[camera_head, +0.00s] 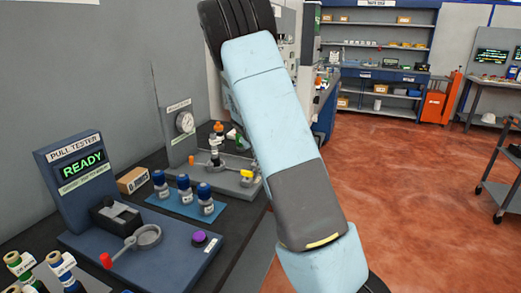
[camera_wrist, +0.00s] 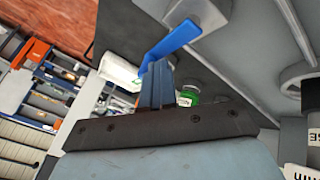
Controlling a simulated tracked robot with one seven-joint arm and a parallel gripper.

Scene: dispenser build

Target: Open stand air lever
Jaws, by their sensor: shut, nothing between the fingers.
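In the wrist view, a blue lever (camera_wrist: 172,42) slants from a grey block (camera_wrist: 198,10) at the top down to the left. Its lower end is by the tips of my gripper (camera_wrist: 157,68). The narrow fingers are together with nothing between them; I cannot tell whether they touch the lever. In the head view my arm crosses the middle and hides my gripper and the blue lever. A bench stand with a round gauge (camera_head: 184,122) shows left of my arm, with a yellow-ended part (camera_head: 246,173) on its base.
A pull tester (camera_head: 75,165) reading READY stands on the dark bench at left, with several blue-capped bottles (camera_head: 184,184) beside it. In the wrist view a white cylinder (camera_wrist: 118,70) and a green-topped item (camera_wrist: 187,96) are close to my fingers. Open red floor (camera_head: 400,185) lies at right.

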